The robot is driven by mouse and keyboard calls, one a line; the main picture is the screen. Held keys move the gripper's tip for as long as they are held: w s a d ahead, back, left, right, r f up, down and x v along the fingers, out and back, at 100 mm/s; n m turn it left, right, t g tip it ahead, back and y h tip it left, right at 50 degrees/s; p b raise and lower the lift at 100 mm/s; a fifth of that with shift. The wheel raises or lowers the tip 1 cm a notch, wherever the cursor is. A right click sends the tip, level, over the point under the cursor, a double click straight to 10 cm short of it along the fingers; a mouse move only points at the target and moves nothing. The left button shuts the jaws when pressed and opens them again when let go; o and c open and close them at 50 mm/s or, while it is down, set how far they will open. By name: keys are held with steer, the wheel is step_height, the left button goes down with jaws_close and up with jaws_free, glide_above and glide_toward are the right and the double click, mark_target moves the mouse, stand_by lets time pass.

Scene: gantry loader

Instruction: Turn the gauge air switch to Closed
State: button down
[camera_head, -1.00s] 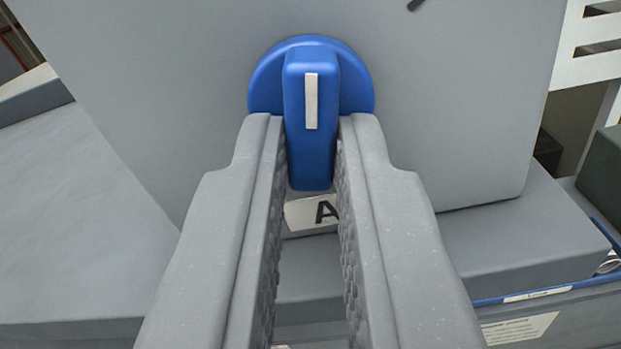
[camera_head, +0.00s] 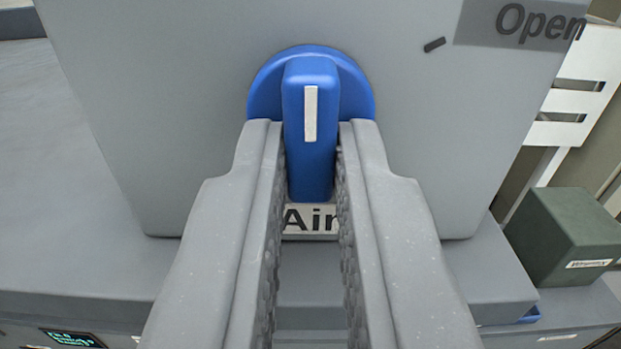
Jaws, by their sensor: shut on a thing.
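The gauge air switch (camera_head: 311,165) is a blue knob with a raised grip bar and a white pointer line, on a grey panel (camera_head: 180,110). My gripper (camera_head: 311,150) is shut on the bar, one finger at each side. The white line points straight up in the picture. An "Open" label (camera_head: 524,24) and a short dark tick (camera_head: 434,45) are up and right of the knob. An "Air" label (camera_head: 311,219) shows below it, its ends hidden by the fingers. No "Closed" label is in view.
A grey ledge (camera_head: 90,265) runs under the panel. A dark green box (camera_head: 565,240) stands on the right, near a white slotted frame (camera_head: 570,95). A small dark display (camera_head: 72,338) is at bottom left.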

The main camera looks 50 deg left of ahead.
steer(key=c, duration=1.5)
jaws_free()
steer(key=shift+s+d, duration=0.1)
steer(key=shift+d, duration=0.05)
steer(key=shift+o, duration=0.2)
steer(key=b+v, duration=0.3)
steer(key=v, duration=1)
steer(key=shift+s+d, duration=0.15)
steer(key=shift+s, duration=0.1)
